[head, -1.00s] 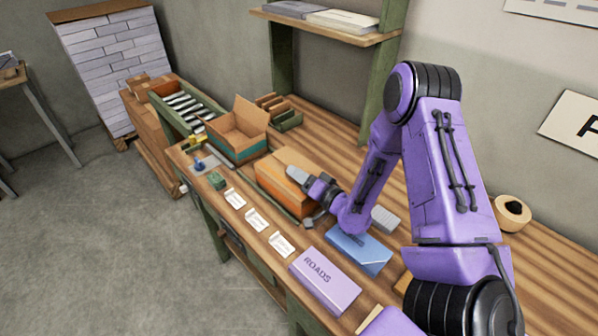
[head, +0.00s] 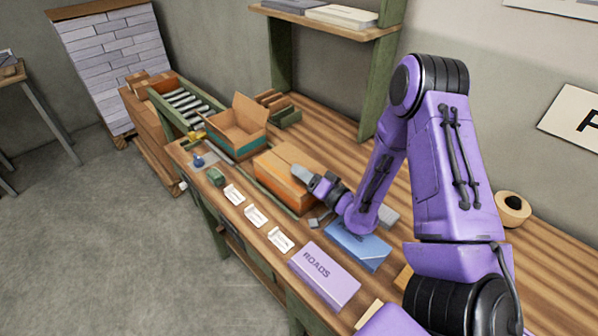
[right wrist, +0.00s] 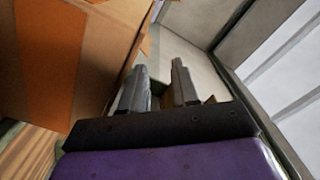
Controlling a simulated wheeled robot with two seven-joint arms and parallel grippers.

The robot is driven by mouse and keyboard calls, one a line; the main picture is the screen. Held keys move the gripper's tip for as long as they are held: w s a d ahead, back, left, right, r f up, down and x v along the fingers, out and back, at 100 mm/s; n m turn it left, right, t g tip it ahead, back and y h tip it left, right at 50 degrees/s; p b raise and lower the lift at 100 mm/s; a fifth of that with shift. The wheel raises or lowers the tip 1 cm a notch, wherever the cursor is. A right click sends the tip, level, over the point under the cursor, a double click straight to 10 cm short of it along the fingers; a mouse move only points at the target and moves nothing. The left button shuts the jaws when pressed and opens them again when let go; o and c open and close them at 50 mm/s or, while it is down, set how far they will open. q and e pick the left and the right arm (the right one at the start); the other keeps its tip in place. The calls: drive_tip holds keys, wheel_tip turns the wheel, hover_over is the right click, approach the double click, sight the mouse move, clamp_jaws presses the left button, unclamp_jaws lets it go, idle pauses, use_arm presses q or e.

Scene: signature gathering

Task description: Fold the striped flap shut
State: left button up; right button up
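A cardboard box with an orange band (head: 272,184) stands on the bench in the middle of the head view. Its top looks mostly closed; I cannot make out a striped flap clearly. In the right wrist view the cardboard box (right wrist: 97,50) fills the upper left, with a broad orange stripe on it. My right gripper (head: 304,177) is at the box's right end, by its top edge. In the right wrist view its two fingers (right wrist: 159,78) stand apart with nothing between them, beside the box. Whether a finger touches it I cannot tell. My left gripper is out of view.
An open box with a teal band (head: 232,150) stands behind, its flap raised. A blue box (head: 358,246) lies under my right arm, and a lilac "ROADS" box (head: 325,277) in front. White cards (head: 255,215) line the front edge. A tape roll (head: 513,208) lies at right.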

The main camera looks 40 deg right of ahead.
drive_tip(key=s+b, duration=0.2)
drive_tip(key=s, duration=0.7)
drive_tip(key=shift+d, duration=0.35)
